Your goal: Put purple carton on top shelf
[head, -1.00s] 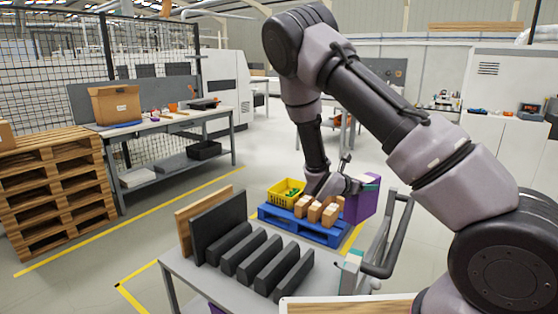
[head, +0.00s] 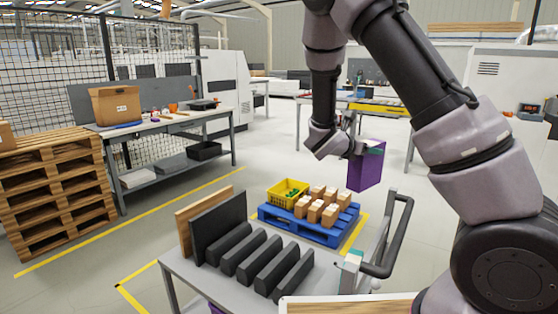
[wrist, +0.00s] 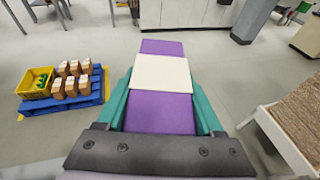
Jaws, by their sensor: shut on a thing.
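The purple carton (head: 366,168) is held in the air in the head view, to the right of and above the blue pallet. My gripper (head: 368,151) is shut on its upper part. In the wrist view the purple carton (wrist: 162,112) has a white band across its top, and the teal fingers of my gripper (wrist: 160,108) press on its two sides. A grey cart (head: 225,280) stands in front, with several dark bars on its top shelf and a bit of purple low at its front edge. I cannot tell which shelf the task means.
A blue pallet (head: 268,216) holds several small brown boxes (head: 322,203) and a yellow crate (head: 287,191). The cart's handle (head: 397,240) rises at its right side. A workbench (head: 180,120) and stacked wooden pallets (head: 55,185) stand at left. The floor behind the blue pallet is clear.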

